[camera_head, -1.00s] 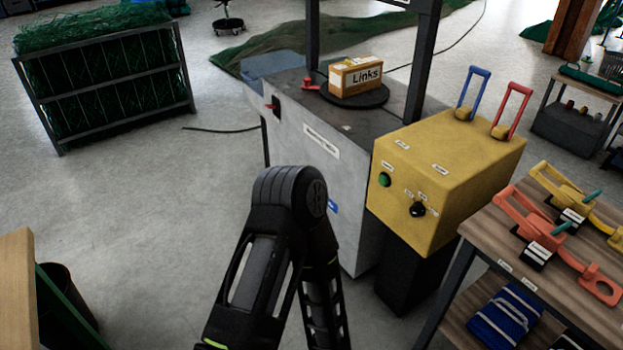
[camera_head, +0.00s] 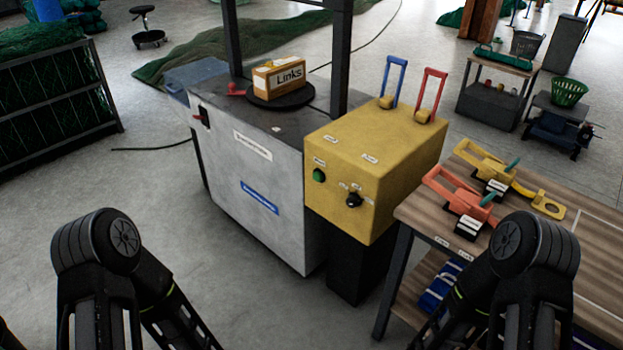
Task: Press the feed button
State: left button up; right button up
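A green round button (camera_head: 319,175) sits on the front face of the yellow control box (camera_head: 383,165), under a small white label too small to read. A black knob (camera_head: 354,200) is to its right on the same face. A blue lever (camera_head: 393,83) and a red lever (camera_head: 430,95) stand up from the back of the box top. Arm parts of mine rise at the lower left and lower right, well apart from the box. Neither gripper shows in the frame.
A grey machine (camera_head: 245,180) stands left of the box, with a cardboard box marked Links (camera_head: 279,79) on a dark turntable. A wooden table (camera_head: 590,255) with orange (camera_head: 460,195) and yellow (camera_head: 487,165) tools is at the right.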

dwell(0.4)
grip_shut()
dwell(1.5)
